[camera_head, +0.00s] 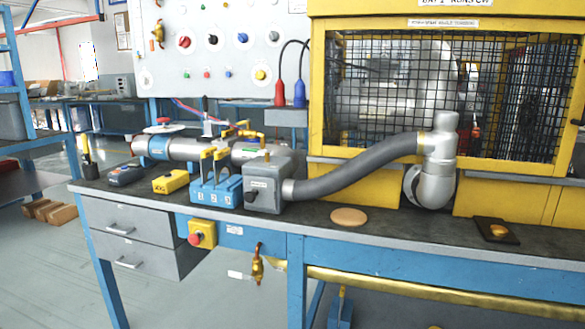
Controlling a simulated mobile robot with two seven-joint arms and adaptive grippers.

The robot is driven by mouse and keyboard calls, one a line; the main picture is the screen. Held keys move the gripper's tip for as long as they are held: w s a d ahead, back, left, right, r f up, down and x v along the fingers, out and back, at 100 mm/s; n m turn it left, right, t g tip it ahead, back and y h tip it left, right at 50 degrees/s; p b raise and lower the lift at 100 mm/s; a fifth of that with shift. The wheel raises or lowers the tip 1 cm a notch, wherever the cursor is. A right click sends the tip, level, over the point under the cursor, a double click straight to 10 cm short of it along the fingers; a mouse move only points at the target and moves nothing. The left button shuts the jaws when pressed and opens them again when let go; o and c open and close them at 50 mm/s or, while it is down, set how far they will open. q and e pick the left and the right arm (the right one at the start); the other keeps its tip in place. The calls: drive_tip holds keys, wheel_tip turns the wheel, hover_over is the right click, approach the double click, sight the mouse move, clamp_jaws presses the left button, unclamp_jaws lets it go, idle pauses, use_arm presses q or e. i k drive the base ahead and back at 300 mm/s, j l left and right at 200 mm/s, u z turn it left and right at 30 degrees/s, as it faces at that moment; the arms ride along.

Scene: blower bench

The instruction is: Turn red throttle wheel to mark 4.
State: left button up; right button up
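A small red wheel (164,120) sits on top of the silver and blue pipe (160,147) at the left of the bench, above a pale plate. It is too small to read any mark numbers or tell where it points. A separate red knob (184,42) is on the white wall panel; I cannot tell from the frame that it is a throttle. Neither of my grippers is in view, and nothing touches the red wheel.
A blue block marked 3 2 0 with yellow levers (216,190), a yellow box (170,182) and a grey box (268,187) crowd the bench. A grey hose (360,168) runs right to the yellow caged enclosure (380,177). A tan disc (348,216) lies near the front edge.

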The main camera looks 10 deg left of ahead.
sight(163, 119)
drive_tip(key=j+u, duration=0.35)
drive_tip(key=j, duration=0.2)
drive_tip(key=i+j+u, duration=0.15)
drive_tip(key=j+u, duration=0.25)
drive_tip(key=j, duration=0.15)
drive_tip(key=z, duration=0.4)
drive_tip(key=j+z, duration=0.45)
drive_tip(key=k+j+z, duration=0.1)
drive_tip(key=j+z, duration=0.3)
drive_tip(key=j, duration=0.15)
